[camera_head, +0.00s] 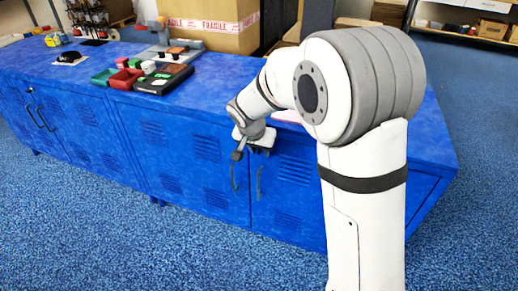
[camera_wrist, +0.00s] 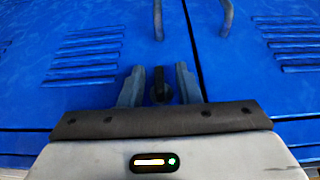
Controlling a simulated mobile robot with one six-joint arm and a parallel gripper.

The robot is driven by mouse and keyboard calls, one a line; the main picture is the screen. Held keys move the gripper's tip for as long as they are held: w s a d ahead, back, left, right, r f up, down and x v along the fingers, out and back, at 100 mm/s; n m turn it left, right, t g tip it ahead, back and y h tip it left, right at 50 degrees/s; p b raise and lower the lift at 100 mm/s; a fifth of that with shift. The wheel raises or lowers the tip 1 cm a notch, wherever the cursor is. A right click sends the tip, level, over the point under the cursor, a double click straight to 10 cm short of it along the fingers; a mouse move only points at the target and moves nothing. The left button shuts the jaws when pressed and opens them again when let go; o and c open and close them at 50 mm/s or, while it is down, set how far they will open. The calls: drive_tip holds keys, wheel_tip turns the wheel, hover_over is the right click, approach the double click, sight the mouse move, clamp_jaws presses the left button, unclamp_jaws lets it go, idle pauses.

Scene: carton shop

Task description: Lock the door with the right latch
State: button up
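The blue cabinet's right pair of doors (camera_head: 205,165) fills the wrist view, with a dark vertical seam between the left door (camera_wrist: 85,30) and the right door (camera_wrist: 280,60). The dark right latch (camera_wrist: 160,88) is a small knob with an upright lever, on the left door beside the seam. My gripper (camera_wrist: 159,78) faces it with its two fingers apart, one on each side of the latch, and small gaps seem to show. In the head view my gripper (camera_head: 240,152) is at the upper part of these doors, and the latch cannot be made out there.
Bar handles hang on the left door (camera_head: 234,175) and right door (camera_head: 258,183). Another latch (camera_head: 30,91) is on the far-left doors. The cabinet top holds a tray (camera_head: 165,82) of small items and a carton (camera_head: 215,25). Blue carpet (camera_head: 120,235) in front is clear.

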drive_tip(key=p+v, duration=0.2)
drive_tip(key=v, duration=0.5)
drive_tip(key=shift+s+r, duration=0.15)
drive_tip(key=shift+r, duration=0.2)
drive_tip(key=s+d+r+n+p, duration=0.1)
drive_tip(key=s+d+r+p, duration=0.25)
drive_tip(key=r+p, duration=0.2)
drive_tip(key=s+d+r+g+p, duration=0.1)
drive_tip(key=s+d+r+p, duration=0.25)
drive_tip(key=r, duration=0.35)
drive_tip(key=s+d+r+n+p, duration=0.1)
drive_tip(key=s+d+r+p, duration=0.25)
drive_tip(key=r+p, duration=0.25)
drive_tip(key=s+d+r+n+y+p, duration=0.1)
drive_tip(key=s+d+r+p, duration=0.2)
drive_tip(key=s+r+p, duration=0.3)
drive_tip(key=s+d+r+n+p, duration=0.1)
drive_tip(key=s+d+r+p, duration=0.2)
drive_tip(key=s+r+p, duration=0.3)
drive_tip(key=shift+s+r+g+y+p, duration=0.35)
drive_tip(key=shift+s+p, duration=0.25)
drive_tip(key=shift+s, duration=0.5)
drive_tip(key=shift+d, duration=0.15)
